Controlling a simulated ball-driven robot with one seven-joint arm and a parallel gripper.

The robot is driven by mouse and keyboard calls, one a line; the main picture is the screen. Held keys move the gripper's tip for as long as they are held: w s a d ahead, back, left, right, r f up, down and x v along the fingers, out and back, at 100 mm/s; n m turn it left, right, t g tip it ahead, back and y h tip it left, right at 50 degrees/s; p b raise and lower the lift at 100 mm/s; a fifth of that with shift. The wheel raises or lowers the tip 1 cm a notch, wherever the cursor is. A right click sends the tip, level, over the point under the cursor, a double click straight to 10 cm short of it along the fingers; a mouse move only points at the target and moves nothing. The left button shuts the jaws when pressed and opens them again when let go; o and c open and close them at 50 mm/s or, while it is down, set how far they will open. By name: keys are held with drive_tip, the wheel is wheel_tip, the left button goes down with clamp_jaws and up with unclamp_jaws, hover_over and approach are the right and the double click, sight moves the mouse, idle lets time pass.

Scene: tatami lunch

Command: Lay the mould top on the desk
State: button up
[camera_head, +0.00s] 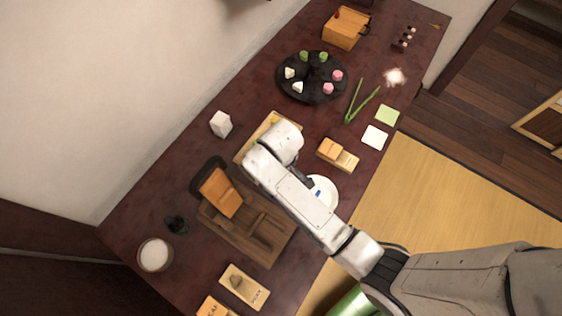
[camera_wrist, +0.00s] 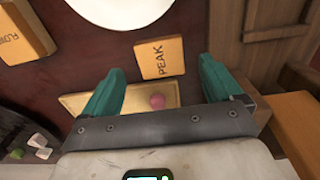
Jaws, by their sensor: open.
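A tan wooden mould piece marked "PEAK" (camera_wrist: 160,58) lies flat on the dark desk in the wrist view, just beyond my fingertips and apart from them. I cannot tell whether it is the mould top alone. My gripper (camera_wrist: 160,75) is open, with its two green fingers apart and nothing between them. A pink ball (camera_wrist: 157,101) on a shallow gold tray (camera_wrist: 75,101) shows beneath the fingers. In the head view my arm hides the "PEAK" piece and the fingers; the tray's edge (camera_head: 243,155) shows beside my wrist.
A second wooden mould (camera_head: 338,154), a white plate (camera_head: 328,187) and a wooden tray (camera_head: 262,255) holding an orange piece (camera_head: 221,193) surround the work spot. A black sweets plate (camera_head: 311,91) stands farther back. Bare desk (camera_head: 185,155) shows along the wall side.

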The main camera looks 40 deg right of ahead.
wheel_tip(320, 180, up, 8)
drive_tip(key=s+d+r+m+t, duration=0.1)
drive_tip(key=s+d+m, duration=0.3)
drive_tip(key=s, duration=1.2)
drive_tip(key=d, duration=0.4)
drive_tip(key=shift+r, duration=0.2)
drive_tip(key=shift+a, duration=0.1)
